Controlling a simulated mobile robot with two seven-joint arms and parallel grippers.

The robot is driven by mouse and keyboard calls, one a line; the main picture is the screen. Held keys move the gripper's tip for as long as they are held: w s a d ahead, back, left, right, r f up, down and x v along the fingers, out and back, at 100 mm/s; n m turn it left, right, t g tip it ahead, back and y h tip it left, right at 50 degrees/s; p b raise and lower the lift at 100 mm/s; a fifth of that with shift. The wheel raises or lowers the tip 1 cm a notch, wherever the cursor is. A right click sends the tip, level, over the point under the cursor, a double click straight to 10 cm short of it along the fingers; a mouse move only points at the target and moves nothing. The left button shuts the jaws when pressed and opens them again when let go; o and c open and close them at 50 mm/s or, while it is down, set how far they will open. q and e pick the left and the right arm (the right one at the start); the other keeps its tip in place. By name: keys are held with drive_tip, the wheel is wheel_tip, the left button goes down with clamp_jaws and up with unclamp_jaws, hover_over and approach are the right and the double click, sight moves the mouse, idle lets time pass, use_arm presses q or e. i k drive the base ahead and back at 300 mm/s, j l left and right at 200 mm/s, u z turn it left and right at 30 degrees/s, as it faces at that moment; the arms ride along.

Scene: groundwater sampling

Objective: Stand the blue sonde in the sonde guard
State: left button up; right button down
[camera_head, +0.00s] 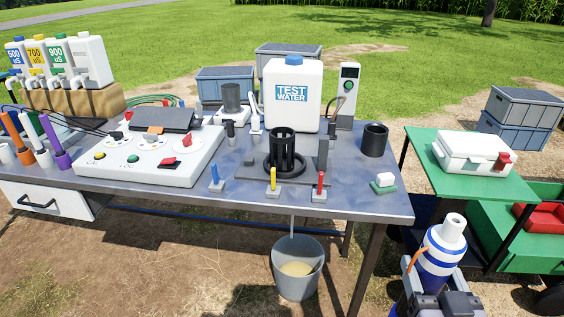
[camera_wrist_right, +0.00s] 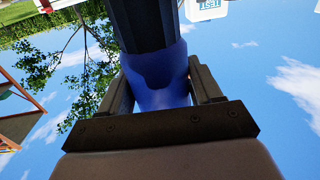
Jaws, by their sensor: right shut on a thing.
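The blue sonde (camera_head: 442,262) shows at the lower right of the head view, with white bands and a pale top. It stands roughly upright. My right gripper (camera_head: 436,280) is shut on it, off the table's right front corner. In the right wrist view the fingers flank the sonde's blue band (camera_wrist_right: 160,88), and a dark section (camera_wrist_right: 143,25) runs on from it. The sonde's lower end is out of sight. The sonde guard (camera_head: 283,152), a black slotted cage, stands on a dark base on the table, left of and beyond my right gripper. My left gripper is out of view.
Around the guard are a white TEST WATER jug (camera_head: 292,95), a dark cup (camera_head: 375,139), small red (camera_head: 320,185) and yellow (camera_head: 273,181) upright pieces, and a white control panel (camera_head: 155,155). A bucket (camera_head: 297,268) stands below. A green table (camera_head: 440,170) is right.

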sight(283, 163)
drive_tip(key=i+j+z, duration=0.15)
drive_tip(key=j, duration=0.3)
drive_tip(key=i+j+z, duration=0.15)
drive_tip(key=j, duration=0.3)
drive_tip(key=i+j+z, duration=0.15)
drive_tip(key=j, duration=0.35)
drive_tip(key=i+j+z, duration=0.15)
drive_tip(key=j, duration=0.3)
drive_tip(key=j+z, duration=0.2)
drive_tip(key=j, duration=0.3)
